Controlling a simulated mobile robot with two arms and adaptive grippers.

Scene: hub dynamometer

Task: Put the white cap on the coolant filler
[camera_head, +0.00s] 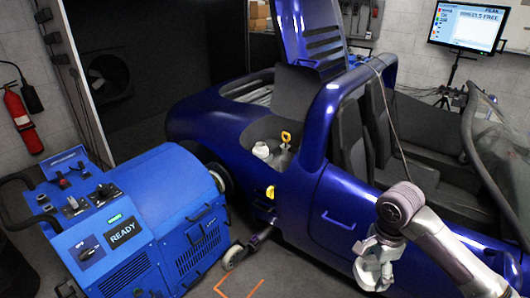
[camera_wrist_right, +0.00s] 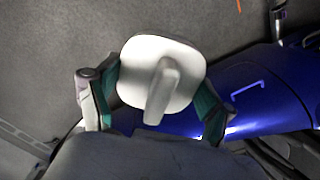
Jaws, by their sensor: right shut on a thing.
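The white cap (camera_wrist_right: 140,65) is a rounded disc with a raised grip bar across it. It sits between both fingers of my right gripper (camera_wrist_right: 157,98) in the right wrist view. In the head view my right gripper (camera_head: 374,270) is at the lower right, in front of the blue car's side. It is shut on the cap, whose outline there is hard to separate from the fingers. A small white part (camera_head: 261,150), seemingly the coolant filler, stands in the car's open bay, well to the upper left of the gripper. My left gripper is not in view.
The blue car (camera_head: 330,215) has a raised lid (camera_head: 312,35) and a roll bar (camera_head: 325,105) by the bay. A blue dynamometer unit (camera_head: 150,215) stands left. Some floor between is clear.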

